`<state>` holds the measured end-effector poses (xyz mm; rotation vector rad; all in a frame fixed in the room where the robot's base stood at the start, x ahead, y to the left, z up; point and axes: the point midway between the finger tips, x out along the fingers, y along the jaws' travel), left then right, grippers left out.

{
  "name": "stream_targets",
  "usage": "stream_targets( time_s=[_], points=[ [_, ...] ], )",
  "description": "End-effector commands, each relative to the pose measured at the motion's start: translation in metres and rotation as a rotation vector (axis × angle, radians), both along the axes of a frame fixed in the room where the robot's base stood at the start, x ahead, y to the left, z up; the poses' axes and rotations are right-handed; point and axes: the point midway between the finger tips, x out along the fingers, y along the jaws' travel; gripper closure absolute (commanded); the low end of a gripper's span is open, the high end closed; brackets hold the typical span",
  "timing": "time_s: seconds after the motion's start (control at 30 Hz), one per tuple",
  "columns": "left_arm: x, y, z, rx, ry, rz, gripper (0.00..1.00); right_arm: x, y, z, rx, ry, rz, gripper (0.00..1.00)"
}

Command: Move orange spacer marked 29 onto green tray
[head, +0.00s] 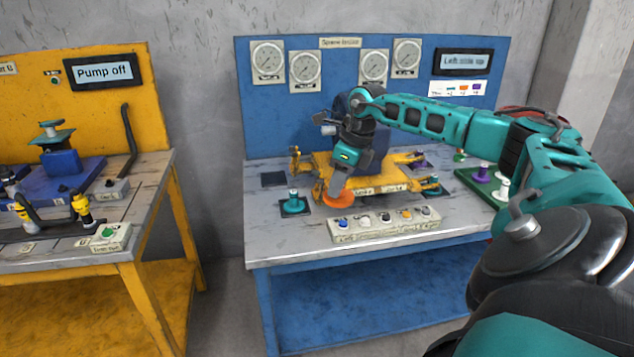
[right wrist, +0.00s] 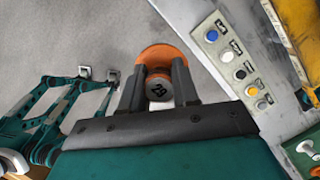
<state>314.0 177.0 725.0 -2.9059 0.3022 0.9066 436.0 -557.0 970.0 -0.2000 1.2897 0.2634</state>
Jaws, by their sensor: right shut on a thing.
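My right gripper (head: 339,189) is shut on the orange spacer (head: 341,201), at the front left of the yellow fixture on the blue table. In the right wrist view the gripper (right wrist: 160,75) has its two dark fingers on either side of the spacer (right wrist: 156,52). The green tray (head: 467,178) lies at the table's right, apart from the spacer, and is partly hidden by my right arm. My left gripper is not in view.
A yellow fixture (head: 375,187) fills the table's middle. A button box (head: 384,224) stands at its front edge. A teal spacer (head: 293,203) stands on a dark pad at the left.

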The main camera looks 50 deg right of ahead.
Motion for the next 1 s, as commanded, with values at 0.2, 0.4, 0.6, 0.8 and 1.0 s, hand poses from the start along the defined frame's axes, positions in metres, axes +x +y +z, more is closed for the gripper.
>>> stream_targets(
  time_s=[0.2,0.4,0.6,0.8,1.0],
  points=[
    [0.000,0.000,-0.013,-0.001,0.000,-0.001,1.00,-0.018,-0.024,-0.001,-0.001,-0.001,-0.001,1.00],
    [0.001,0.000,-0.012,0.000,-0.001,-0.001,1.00,-0.020,-0.026,0.001,0.000,-0.003,0.001,1.00],
    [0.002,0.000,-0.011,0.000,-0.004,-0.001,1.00,-0.020,-0.022,-0.003,0.001,-0.001,0.024,1.00],
    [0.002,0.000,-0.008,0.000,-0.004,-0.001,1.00,-0.015,0.021,-0.040,0.008,0.002,0.316,1.00],
    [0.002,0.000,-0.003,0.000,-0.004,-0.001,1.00,-0.012,0.110,-0.096,0.013,-0.006,0.920,1.00]
  ],
)
